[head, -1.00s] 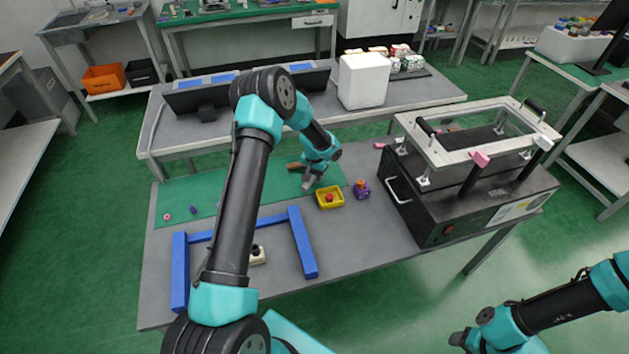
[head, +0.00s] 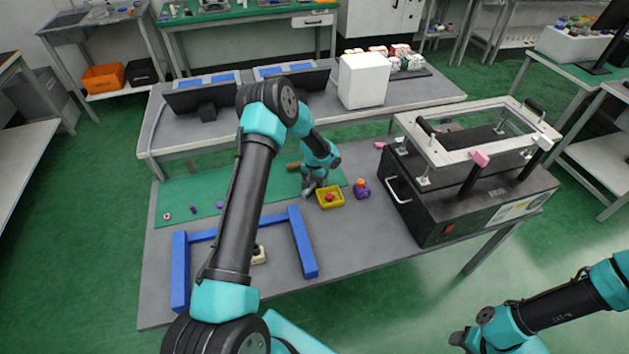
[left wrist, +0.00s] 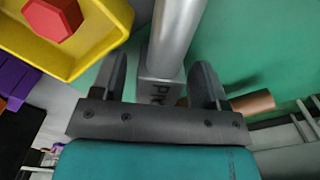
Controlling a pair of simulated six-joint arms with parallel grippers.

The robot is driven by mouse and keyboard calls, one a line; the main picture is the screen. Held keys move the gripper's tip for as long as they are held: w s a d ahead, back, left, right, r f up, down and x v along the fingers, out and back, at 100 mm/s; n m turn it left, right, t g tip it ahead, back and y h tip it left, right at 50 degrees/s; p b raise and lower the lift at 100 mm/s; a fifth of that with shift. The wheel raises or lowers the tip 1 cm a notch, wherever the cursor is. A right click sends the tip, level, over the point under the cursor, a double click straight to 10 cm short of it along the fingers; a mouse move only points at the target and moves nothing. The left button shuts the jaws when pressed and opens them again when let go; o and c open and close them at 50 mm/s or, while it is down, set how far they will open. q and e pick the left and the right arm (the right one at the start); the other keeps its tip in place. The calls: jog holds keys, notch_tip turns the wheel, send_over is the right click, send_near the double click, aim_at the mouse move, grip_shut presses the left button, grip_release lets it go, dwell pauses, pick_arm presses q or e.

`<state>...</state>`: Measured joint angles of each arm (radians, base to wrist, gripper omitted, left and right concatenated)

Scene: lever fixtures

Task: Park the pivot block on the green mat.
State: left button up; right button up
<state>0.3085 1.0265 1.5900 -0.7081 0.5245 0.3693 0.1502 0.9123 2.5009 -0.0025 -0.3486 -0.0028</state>
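In the head view my left gripper (head: 313,188) points down at the right end of the green mat (head: 270,184), beside the yellow tray. The block is mostly hidden there. My right gripper (head: 462,340) is at the bottom edge, far from the table; its fingers are not clear.
The yellow tray (head: 336,204) holds a red piece (head: 329,198). A purple block with an orange top (head: 361,188) stands right of it. A brown cylinder (head: 293,166) lies behind the gripper. A blue frame (head: 303,242) and a black press machine (head: 470,200) stand nearby.

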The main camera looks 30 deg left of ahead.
pick_arm(q)
notch_tip(320, 180, up, 12)
jog(key=shift+r, duration=0.15)
dwell(0.7)
dwell(0.5)
